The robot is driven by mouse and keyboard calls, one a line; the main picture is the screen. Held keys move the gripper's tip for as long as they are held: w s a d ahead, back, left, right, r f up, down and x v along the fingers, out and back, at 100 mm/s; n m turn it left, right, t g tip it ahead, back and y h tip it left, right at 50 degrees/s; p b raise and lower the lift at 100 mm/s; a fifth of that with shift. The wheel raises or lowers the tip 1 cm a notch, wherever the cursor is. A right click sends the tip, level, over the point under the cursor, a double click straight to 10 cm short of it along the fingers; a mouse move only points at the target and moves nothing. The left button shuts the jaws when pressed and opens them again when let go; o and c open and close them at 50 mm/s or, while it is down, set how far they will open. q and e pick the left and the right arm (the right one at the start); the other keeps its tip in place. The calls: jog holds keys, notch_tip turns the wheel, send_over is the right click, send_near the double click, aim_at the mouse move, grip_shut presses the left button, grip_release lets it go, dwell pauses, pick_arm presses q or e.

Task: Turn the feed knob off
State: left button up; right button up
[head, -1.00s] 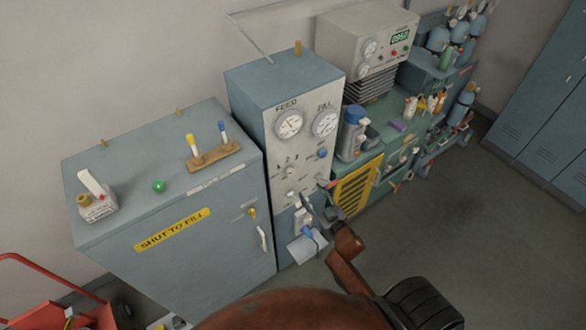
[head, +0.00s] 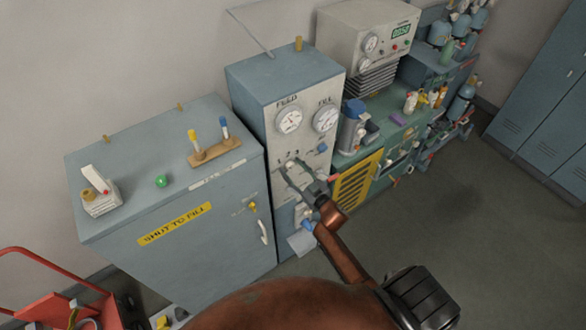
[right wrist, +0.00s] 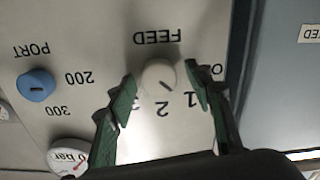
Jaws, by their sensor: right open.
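The feed knob (right wrist: 160,76) is a round, pale knob on the light panel (right wrist: 200,30); in the right wrist view the panel appears upside down. A short dark mark on the knob points down-right in that view, toward the space between the 1 and the 2. My right gripper (right wrist: 160,92) is open, its green-padded fingertips on either side of the knob, with gaps visible between them and it. In the head view my right gripper (head: 300,177) is at the panel below the FEED gauge (head: 289,120) and partly covers the knob area. My left gripper is out of view.
A blue PORT knob (right wrist: 37,85) sits beside the feed knob on the panel. A grey-blue cabinet (head: 110,200) with a yellow SHUT TO FILL label stands left. A green bench (head: 385,135) stands right. The floor (head: 450,235) at right is clear.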

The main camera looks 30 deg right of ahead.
jog(key=c, duration=1.2)
jog(key=shift+o, duration=0.2)
jog(key=n+b, duration=0.1)
jog(key=n, duration=0.3)
jog(key=shift+f+n+b, duration=0.1)
jog(key=shift+n+b, duration=0.2)
jog(key=shift+b, duration=0.1)
jog(key=n+b, duration=0.1)
jog(key=n, duration=0.3)
jog(key=shift+n+b, duration=0.3)
jog(key=shift+b, duration=0.05)
jog(key=o, duration=1.2)
jog(key=shift+c, duration=0.2)
